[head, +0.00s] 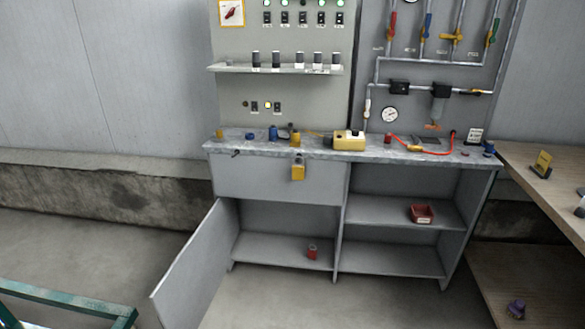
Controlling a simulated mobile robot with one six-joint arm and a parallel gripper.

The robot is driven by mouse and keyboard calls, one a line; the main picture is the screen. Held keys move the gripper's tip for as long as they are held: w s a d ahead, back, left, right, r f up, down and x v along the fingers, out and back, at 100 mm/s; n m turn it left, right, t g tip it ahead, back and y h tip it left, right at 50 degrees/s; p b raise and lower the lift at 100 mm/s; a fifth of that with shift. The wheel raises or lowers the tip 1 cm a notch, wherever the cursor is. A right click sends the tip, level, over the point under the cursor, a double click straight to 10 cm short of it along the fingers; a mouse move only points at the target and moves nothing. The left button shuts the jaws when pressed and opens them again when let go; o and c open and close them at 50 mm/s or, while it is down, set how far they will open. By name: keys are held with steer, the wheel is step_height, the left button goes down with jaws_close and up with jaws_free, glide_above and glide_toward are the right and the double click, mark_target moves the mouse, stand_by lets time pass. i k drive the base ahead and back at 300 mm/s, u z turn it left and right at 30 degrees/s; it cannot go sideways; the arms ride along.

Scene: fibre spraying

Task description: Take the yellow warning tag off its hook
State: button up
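A yellow tag-like piece (298,173) hangs at the front edge of the grey workbench (400,154), over the closed panel below the top. It looks like the warning tag, though any writing on it is too small to read. The hook behind it cannot be made out clearly. A small dark peg or hook (236,153) shows bare at the bench edge to its left. My gripper is not in view.
A cabinet door (195,268) stands open at lower left. A yellow box (349,140) and several small items lie on the bench top. A wooden table (520,166) is at right, a green frame (70,299) at lower left. The floor before the cabinet looks clear.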

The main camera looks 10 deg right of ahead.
mark_target(297, 170)
steer(key=i, duration=0.6)
steer(key=z, duration=0.05)
steer(key=k, duration=1.3)
steer(key=u, duration=0.25)
steer(key=i, duration=0.6)
steer(key=u, duration=0.7)
steer(key=i, duration=0.85)
steer(key=u, duration=0.2)
